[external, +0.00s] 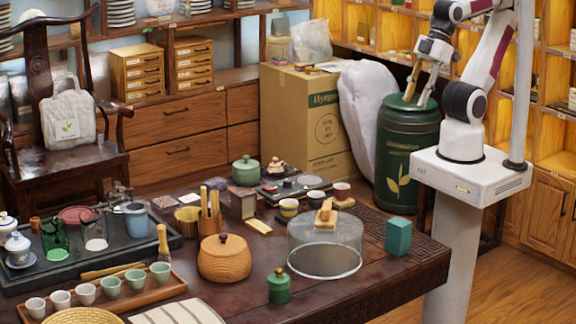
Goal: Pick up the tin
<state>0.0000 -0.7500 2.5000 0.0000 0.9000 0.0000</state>
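A small teal-green box-shaped tin (398,237) stands upright near the right end of the dark table (330,306). A small green lidded jar with a gold knob (279,287) stands nearer the front edge. A large dark green canister (408,150) with a leaf mark stands on the floor behind the table. My gripper (420,101) is raised in front of the canister's top in this view, well above and behind the teal tin. Its two fingers look spread, with nothing visible between them. I cannot tell its exact depth.
A glass dome (325,250) with a wooden knob stands left of the teal tin. A woven round pot (225,258) and small cups (341,190) stand farther left and behind. A cardboard box (305,115) is behind the table. The tabletop right of the dome is mostly clear.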

